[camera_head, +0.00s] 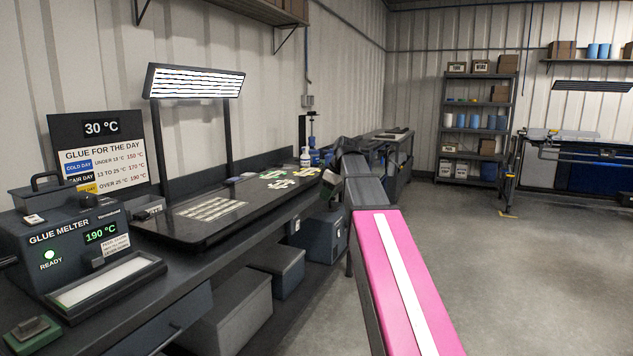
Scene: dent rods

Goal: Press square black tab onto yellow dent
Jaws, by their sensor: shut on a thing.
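My arm, pink with a white stripe, reaches away from the lower right. My gripper (331,186) is small and dark at its far end, beside the bench's right edge. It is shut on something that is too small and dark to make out. Pale and green tab cards (282,183) lie on the bench left of my gripper. I cannot pick out a square black tab or a yellow dent at this size.
A glue melter (95,240) reads 190 °C and READY; the sign (95,150) reads 30 °C. A striped lamp board (195,82) stands over a dark mat with a pale slotted plate (210,208). Grey bins (232,310) sit below the bench. Open floor lies right.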

